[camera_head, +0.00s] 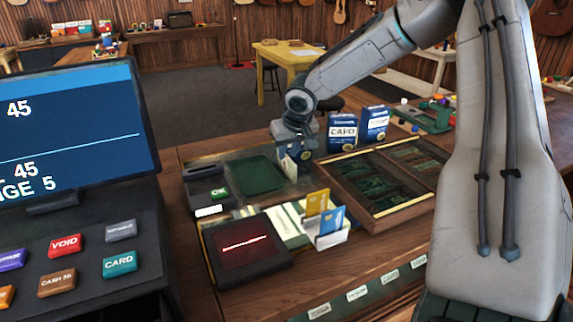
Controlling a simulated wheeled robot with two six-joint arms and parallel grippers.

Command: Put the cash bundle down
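My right gripper (296,172) points down over the counter, between a dark green mat (256,176) and a wooden compartment tray (398,213). It appears shut on a small pale, greenish bundle, the cash bundle (288,166), at the mat's right edge. The fingers partly hide the bundle, and I cannot tell whether it touches the counter. My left gripper is not in view.
A card reader (199,173) with a green OK key stands left of the mat. In front are a black device (246,248) and a holder with yellow and blue cards (330,239). Blue boxes (342,132) stand behind my gripper. A register screen (70,135) fills the left. The mat is bare.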

